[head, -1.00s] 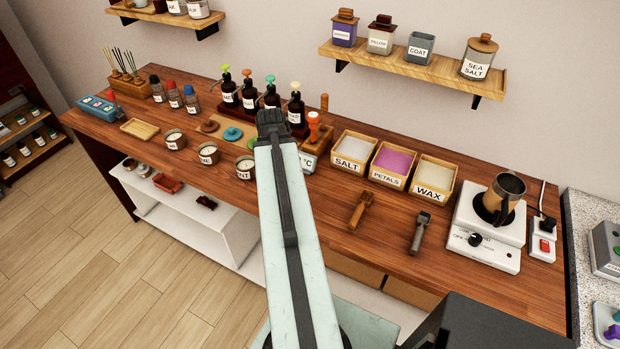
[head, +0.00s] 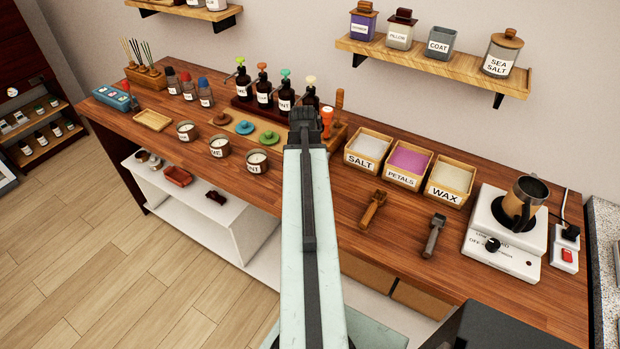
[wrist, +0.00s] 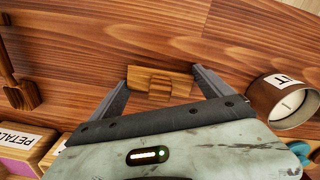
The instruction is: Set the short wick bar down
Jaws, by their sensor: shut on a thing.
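The short wick bar (wrist: 148,88) is a small light wooden block with a raised stepped middle. In the wrist view it lies crosswise between the two grey fingers of my gripper (wrist: 160,80), which is shut on it. The brown wooden counter (wrist: 110,45) is right behind the bar; I cannot tell whether the bar touches it. In the head view my arm hides the bar and the fingers.
In the wrist view a candle tin (wrist: 262,98) stands close to the right finger. The petals box (wrist: 15,150) is at lower left. In the head view, boxes of salt (head: 367,150) and wax (head: 449,183) stand right of my arm, and a wooden-handled tool (head: 373,211) lies in front.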

